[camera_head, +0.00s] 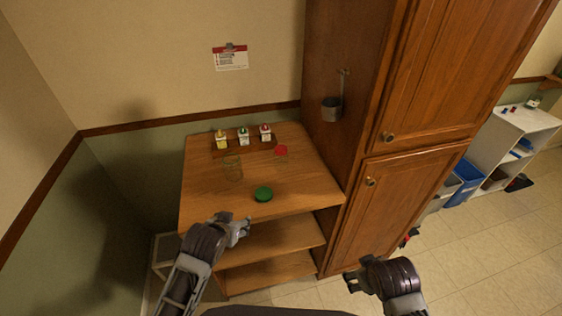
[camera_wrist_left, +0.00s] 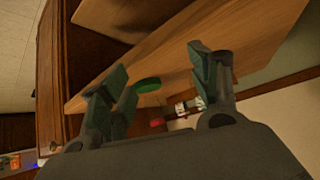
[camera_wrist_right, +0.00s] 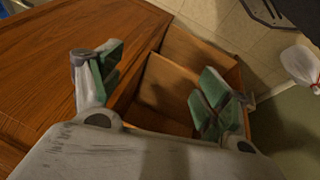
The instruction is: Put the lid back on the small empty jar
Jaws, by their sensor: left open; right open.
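A small clear glass jar (camera_head: 233,167) stands on the wooden table top, left of its middle; it looks empty and is hard to make out. A round green lid (camera_head: 263,194) lies near the table's front edge, right of the jar and nearer to me. A red lid (camera_head: 281,150) lies farther back, right of the jar. My left gripper (camera_head: 240,228) is open and empty at the front edge, short of the green lid. The green lid also shows between its fingers in the left wrist view (camera_wrist_left: 147,85). My right gripper (camera_head: 352,280) is open and empty, right of the table.
A wooden rack (camera_head: 246,148) with three small capped jars (camera_head: 243,137) stands at the back of the table (camera_head: 312,187). A tall wooden cabinet (camera_head: 375,130) borders the table on the right, with a metal cup (camera_head: 332,108) hanging on its side. Shelves (camera_head: 265,243) lie below the top.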

